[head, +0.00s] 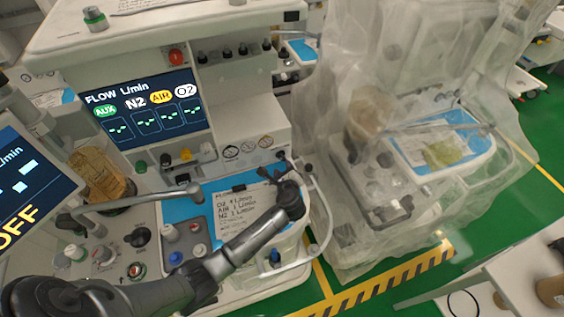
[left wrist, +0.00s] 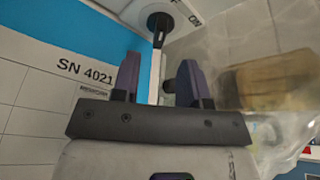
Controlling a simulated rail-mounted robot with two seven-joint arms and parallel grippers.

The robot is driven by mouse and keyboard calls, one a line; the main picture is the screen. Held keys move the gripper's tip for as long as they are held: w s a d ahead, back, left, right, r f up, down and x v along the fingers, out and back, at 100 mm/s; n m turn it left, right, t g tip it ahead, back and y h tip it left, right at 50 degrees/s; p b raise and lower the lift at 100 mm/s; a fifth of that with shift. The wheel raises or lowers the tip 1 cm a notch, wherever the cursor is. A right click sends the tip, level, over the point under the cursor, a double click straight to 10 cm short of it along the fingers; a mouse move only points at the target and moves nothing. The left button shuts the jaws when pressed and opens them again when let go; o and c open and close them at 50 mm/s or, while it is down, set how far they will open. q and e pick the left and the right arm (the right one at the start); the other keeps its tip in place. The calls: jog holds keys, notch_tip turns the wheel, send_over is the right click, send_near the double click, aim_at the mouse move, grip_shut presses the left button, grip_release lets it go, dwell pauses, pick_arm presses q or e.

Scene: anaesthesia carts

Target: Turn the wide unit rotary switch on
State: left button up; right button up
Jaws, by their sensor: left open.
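The wide unit (head: 235,150) is a white anaesthesia cart with a lit flow display (head: 145,105) in the head view. I cannot pick out this switch in the head view. My left gripper (head: 277,172) is over the right end of the wide unit's blue worktop in the head view. In the left wrist view the left gripper (left wrist: 159,82) is open and empty, its fingers apart below the switch. My right gripper is not in view.
A second cart under a translucent plastic cover (head: 430,80) stands close at the right. A white side rail (head: 322,215) curves around the worktop's right end. The label "SN 4021" (left wrist: 84,70) is on a nearby panel. Green floor with yellow-black tape (head: 400,272) is at the lower right.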

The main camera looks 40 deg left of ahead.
aim_at(282, 159)
pick_arm(q)
jog(key=shift+b+x, duration=0.55)
jog(key=shift+x, duration=2.45)
jog(key=shift+c, duration=0.3)
grip_shut()
